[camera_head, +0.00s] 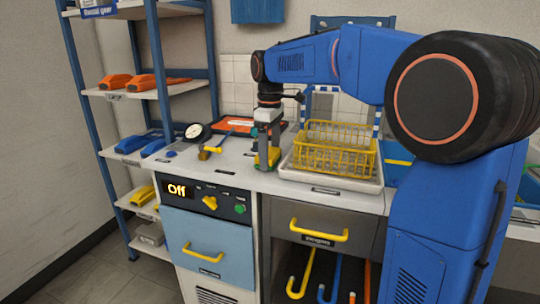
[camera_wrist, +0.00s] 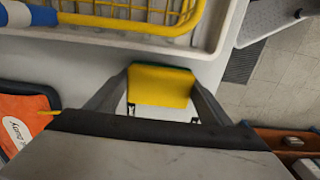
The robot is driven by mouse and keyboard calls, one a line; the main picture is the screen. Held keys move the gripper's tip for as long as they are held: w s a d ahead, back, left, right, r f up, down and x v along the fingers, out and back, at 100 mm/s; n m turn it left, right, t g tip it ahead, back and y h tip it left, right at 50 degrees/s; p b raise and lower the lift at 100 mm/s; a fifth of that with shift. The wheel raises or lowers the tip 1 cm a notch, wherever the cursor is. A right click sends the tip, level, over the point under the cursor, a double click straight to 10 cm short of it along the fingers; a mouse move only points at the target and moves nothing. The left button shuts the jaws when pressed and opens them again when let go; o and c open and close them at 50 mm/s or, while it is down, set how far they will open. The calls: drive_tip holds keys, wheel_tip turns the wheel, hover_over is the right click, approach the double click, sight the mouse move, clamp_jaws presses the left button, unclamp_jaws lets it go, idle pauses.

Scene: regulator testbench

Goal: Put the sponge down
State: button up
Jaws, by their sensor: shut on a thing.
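The sponge (camera_head: 262,161) is yellow with a green layer. My gripper (camera_head: 268,150) points down over the counter and is shut on it. In the wrist view the sponge (camera_wrist: 160,86) sits between both fingers, its yellow face showing and a thin green edge at the far side. The sponge is low over the grey counter (camera_head: 232,166), left of the dish rack. I cannot tell whether its underside touches the counter.
A yellow wire dish rack (camera_head: 335,150) stands in a pale tray (camera_head: 330,179) right of the sponge. A round gauge (camera_head: 194,131), a small brass and yellow part (camera_head: 208,151) and an orange item (camera_head: 238,125) lie to the left and behind. Bare counter shows between them.

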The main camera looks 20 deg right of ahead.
sight(270, 152)
drive_tip(key=shift+f, duration=0.25)
drive_tip(key=shift+f, duration=0.15)
drive_tip(key=o, duration=1)
wheel_tip(270, 152, up, 12)
drive_tip(key=shift+s, duration=0.1)
